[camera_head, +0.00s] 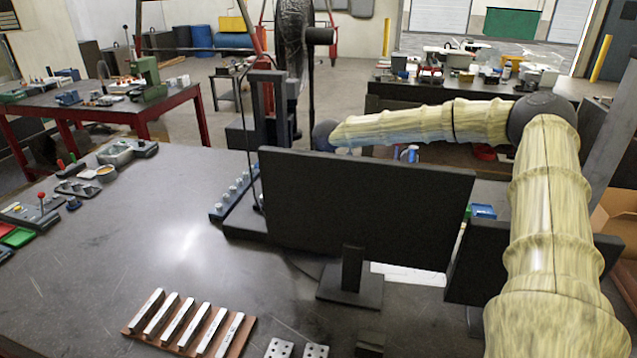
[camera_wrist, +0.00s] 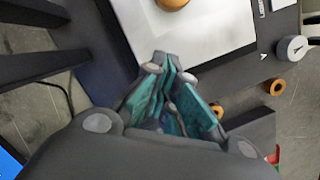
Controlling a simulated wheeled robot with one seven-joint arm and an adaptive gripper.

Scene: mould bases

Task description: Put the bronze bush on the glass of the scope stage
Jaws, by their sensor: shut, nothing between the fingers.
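My gripper (camera_wrist: 172,72) shows in the wrist view with its teal fingers together and nothing between them. Beyond the fingertips lies a pale flat plate (camera_wrist: 190,35) with a dark border, which looks like the scope stage; I cannot make out where its glass begins. A round bronze-orange piece (camera_wrist: 172,3) is on the plate, cut off by the top edge, apart from the fingers. It looks like a bronze bush. Smaller orange rings (camera_wrist: 277,87) and (camera_wrist: 217,110) lie to the right, off the plate. In the head view my gripper and the stage are hidden behind a monitor.
A black monitor (camera_head: 365,205) stands mid-bench, with a second dark panel (camera_head: 478,262) to its right. A rack of metal bars (camera_head: 185,325) lies at the front. A round white-faced part (camera_wrist: 291,48) sits right of the plate. The bench's left middle is clear.

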